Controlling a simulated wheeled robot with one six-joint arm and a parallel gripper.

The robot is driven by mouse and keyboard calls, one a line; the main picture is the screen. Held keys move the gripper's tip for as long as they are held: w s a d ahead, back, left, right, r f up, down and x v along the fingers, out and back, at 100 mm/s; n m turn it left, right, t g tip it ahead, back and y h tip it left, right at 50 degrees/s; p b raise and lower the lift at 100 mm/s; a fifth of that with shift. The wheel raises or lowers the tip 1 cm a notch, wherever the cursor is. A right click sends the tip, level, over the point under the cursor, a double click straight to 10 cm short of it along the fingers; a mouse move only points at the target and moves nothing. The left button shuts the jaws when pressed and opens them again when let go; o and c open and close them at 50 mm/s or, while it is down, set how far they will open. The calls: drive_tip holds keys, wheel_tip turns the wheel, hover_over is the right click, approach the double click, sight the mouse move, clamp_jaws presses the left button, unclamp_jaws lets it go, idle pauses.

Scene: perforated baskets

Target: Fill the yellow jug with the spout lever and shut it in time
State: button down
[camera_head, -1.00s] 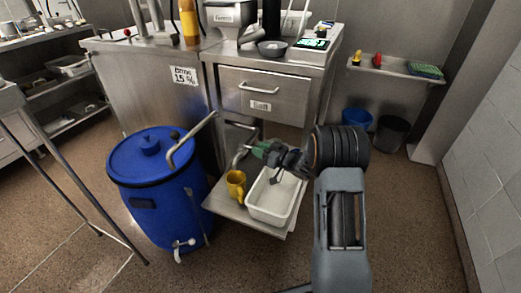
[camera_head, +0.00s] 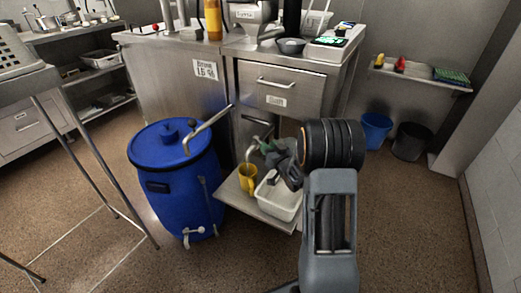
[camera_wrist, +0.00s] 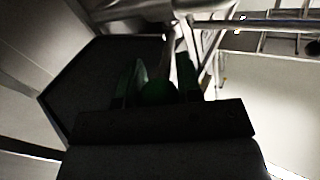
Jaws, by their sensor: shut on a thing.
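The yellow jug (camera_head: 247,178) stands upright on the low metal shelf, its mouth below the curved metal spout (camera_head: 251,152). I cannot tell whether liquid is flowing or how full the jug is. My gripper (camera_head: 272,149) is beside the spout, up and right of the jug. It is shut on the spout lever, which is mostly hidden by the fingers in the head view. In the wrist view a dark green rounded piece, seemingly the lever (camera_wrist: 157,92), sits between the green fingers; the picture is dim.
A white tub (camera_head: 279,203) stands on the shelf right of the jug, under my wrist. A blue barrel (camera_head: 180,190) with a lever on its lid is close on the left. A drawer cabinet (camera_head: 225,85) rises behind.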

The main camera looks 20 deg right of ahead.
drive_tip(key=shift+d, duration=0.15)
drive_tip(key=c, duration=1)
unclamp_jaws()
drive_tip(key=shift+c, duration=0.2)
drive_tip(key=shift+o, duration=1.3)
drive_tip(key=shift+s, duration=0.1)
drive_tip(key=s+d+p, duration=0.1)
drive_tip(key=s+p, duration=0.1)
drive_tip(key=s, duration=1.1)
drive_tip(key=shift+s+d, duration=0.25)
drive_tip(key=shift+d, duration=0.05)
